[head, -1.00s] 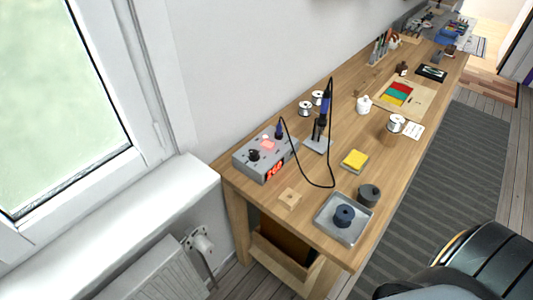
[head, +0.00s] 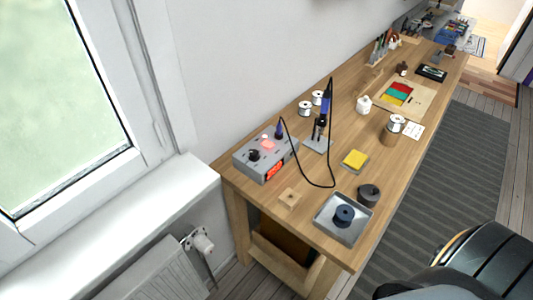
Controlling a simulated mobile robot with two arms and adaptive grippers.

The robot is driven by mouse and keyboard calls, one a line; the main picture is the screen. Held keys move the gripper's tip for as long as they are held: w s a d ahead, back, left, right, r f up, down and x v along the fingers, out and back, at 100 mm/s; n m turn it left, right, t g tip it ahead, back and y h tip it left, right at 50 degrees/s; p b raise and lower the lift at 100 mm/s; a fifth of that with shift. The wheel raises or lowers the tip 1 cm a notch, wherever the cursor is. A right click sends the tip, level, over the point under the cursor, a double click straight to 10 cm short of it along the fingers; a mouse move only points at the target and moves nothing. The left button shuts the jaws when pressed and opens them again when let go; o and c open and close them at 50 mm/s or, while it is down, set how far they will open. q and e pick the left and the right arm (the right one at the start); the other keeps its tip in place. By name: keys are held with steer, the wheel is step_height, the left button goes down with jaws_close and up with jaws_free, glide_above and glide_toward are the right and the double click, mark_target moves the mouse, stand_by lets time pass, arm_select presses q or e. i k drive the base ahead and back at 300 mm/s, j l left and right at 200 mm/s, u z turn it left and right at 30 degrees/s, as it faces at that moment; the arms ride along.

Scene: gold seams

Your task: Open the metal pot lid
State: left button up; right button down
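A small round dark grey metal-looking pot (head: 369,195) stands near the front edge of the wooden workbench, just behind a metal tray. Its top looks closed with a small knob, but it is too small to tell the lid from the body. A square metal tray (head: 327,228) lies at the near end of the bench with a dark blue round piece (head: 344,216) standing in it. Neither of my grippers shows in the head view.
A grey soldering station (head: 249,168) with a black cable and iron stand is on the wooden workbench (head: 300,235). A yellow sponge (head: 354,160), a white jar (head: 363,105) and several spools stand farther back. Bare wood lies between the sponge and the pot.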

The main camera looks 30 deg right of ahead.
mark_target(370, 192)
steer(key=l+z, duration=0.1)
steer(key=z, duration=1.6)
